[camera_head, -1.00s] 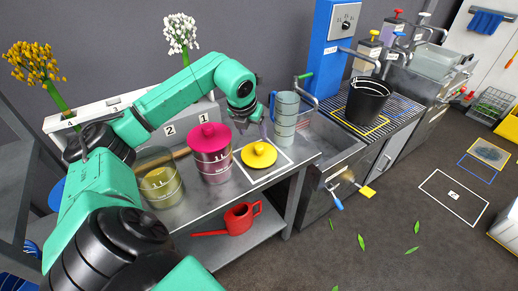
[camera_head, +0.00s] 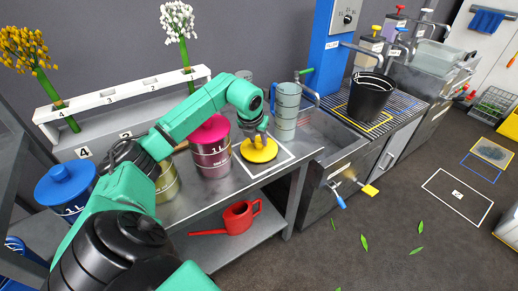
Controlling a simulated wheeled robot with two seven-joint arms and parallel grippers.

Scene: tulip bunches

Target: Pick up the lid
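A yellow lid (camera_head: 259,152) with a round knob lies on the metal table inside a white-outlined square. My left gripper (camera_head: 258,138) points down at the lid's knob from above and partly covers it. Its fingers are small and dark here, so I cannot tell whether they are open or shut on the knob. An open yellow-banded canister (camera_head: 167,183) stands to the left, partly behind my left arm. A canister with a pink lid (camera_head: 211,130) stands between it and the yellow lid. My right gripper is not in view.
A tall grey measuring jug (camera_head: 286,112) stands close to the right of the lid. A blue-lidded canister (camera_head: 66,184) is at the left. A red watering can (camera_head: 238,217) sits on the lower shelf. A black bucket (camera_head: 369,97) stands on the drainer.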

